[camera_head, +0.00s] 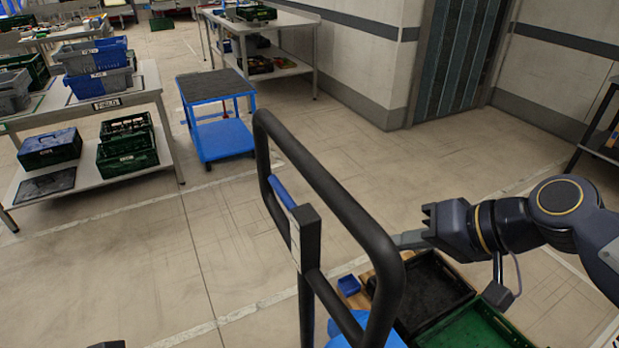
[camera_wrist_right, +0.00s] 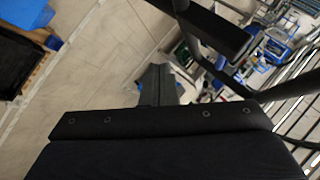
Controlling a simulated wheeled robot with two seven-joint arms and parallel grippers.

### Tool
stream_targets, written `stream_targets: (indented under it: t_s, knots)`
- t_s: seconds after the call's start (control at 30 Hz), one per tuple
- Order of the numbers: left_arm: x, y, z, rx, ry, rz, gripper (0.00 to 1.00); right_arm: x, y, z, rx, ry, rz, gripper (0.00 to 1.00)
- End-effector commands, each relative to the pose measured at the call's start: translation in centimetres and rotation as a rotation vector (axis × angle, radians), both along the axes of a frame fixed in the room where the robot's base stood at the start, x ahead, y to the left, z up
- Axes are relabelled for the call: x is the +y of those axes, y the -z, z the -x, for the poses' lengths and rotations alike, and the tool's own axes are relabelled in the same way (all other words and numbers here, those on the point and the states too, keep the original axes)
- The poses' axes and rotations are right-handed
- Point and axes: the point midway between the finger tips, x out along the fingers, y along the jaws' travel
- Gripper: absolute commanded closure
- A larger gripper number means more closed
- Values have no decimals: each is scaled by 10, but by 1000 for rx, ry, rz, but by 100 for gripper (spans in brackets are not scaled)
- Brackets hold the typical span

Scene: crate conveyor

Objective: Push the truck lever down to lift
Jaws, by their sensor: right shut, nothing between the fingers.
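The truck's black loop handle (camera_head: 345,205) stands upright in the middle of the head view. A short blue lever (camera_head: 283,192) sits inside the loop, running up and left from a black block (camera_head: 308,240) on the handle's stem. My right gripper (camera_head: 398,241) is shut and empty, to the right of the handle, pointing left; in the picture its tip is near the loop's right bar, and I cannot tell if they touch. In the wrist view its fingers (camera_wrist_right: 160,84) show below the black block (camera_wrist_right: 212,30). A dark piece at the bottom left edge may be my left gripper.
A blue cart (camera_head: 215,90) stands behind the handle. A table with bins (camera_head: 80,112) is at left. Floor between them is clear.

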Motion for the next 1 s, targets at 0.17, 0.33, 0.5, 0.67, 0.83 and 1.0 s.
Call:
stream_targets:
  t_s: [0.17, 0.33, 0.5, 0.67, 0.83, 1.0]
  knots:
    - [0, 9, 0, 0, 0, 0, 64, 13, -30, -42, -29, -42, -108, 100]
    - [0, 16, 0, 0, 0, 0, 64, 29, -61, -85, -70, -88, -219, 100]
    - [0, 18, 0, 0, 0, 0, 64, 38, -79, -106, -96, -115, -278, 100]
    - [0, 16, 0, 0, 0, 0, 64, 50, -77, -113, -97, -119, -285, 100]
    - [0, 13, 0, 0, 0, 0, 64, 76, -64, -126, -94, -121, -283, 100]
    - [0, 10, 0, 0, 0, 0, 64, 106, -49, -142, -94, -119, -283, 100]
